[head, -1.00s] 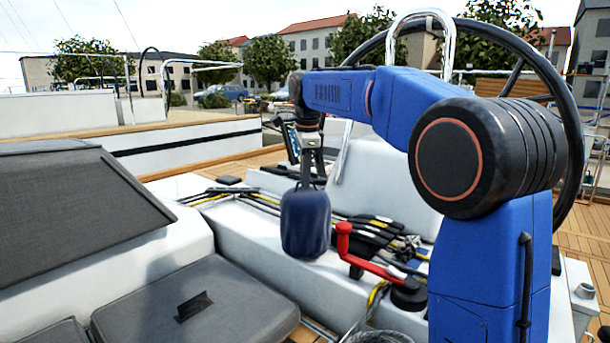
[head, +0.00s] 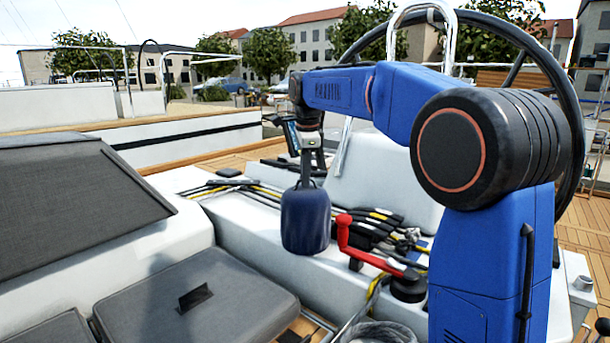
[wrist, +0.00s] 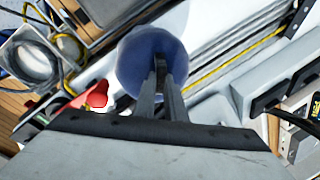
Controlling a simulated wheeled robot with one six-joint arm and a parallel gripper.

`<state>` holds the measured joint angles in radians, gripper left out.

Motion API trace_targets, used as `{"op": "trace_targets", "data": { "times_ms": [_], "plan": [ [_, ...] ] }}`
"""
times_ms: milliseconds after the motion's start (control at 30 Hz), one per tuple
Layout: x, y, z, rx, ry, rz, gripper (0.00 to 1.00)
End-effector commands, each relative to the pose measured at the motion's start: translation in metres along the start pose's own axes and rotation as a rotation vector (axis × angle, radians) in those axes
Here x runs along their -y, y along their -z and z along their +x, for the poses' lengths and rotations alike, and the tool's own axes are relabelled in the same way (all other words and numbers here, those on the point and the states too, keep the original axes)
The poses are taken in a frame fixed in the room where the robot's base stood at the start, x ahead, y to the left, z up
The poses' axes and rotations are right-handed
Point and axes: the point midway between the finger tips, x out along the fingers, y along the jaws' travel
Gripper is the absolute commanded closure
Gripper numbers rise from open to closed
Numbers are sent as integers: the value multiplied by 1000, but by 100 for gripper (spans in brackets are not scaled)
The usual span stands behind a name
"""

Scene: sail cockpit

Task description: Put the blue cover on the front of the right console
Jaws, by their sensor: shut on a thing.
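The dark blue cover (head: 305,222) hangs upright from my gripper (head: 306,183), which is shut on its top. In the wrist view the cover (wrist: 150,60) shows as a round blue top, with the fingers of my gripper (wrist: 161,68) closed together on its middle. In the head view the cover appears in front of the white console (head: 250,215), left of the red winch handle (head: 345,232). I cannot tell how far its lower edge is above the surface. The console's front is partly hidden by the cover.
The red handle sits on a black winch (head: 408,287), close to the cover's right. Lines and black clutches (head: 372,226) lie on the console. A grey cushion (head: 195,300) is in front. A black steering wheel (head: 560,120) stands behind my arm.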

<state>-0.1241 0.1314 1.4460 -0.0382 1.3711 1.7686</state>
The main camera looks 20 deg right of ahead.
Motion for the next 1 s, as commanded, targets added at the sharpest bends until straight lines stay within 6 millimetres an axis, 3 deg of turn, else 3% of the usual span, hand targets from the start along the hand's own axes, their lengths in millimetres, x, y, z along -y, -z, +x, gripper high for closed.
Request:
{"op": "trace_targets", "data": {
  "times_ms": [700, 800, 1000],
  "plan": [
    [-1, 0, 3, 0, 0, 0, 100],
    [-1, 0, 3, 0, 0, 0, 71],
    [-1, 0, 3, 0, 0, 0, 68]
  ]
}}
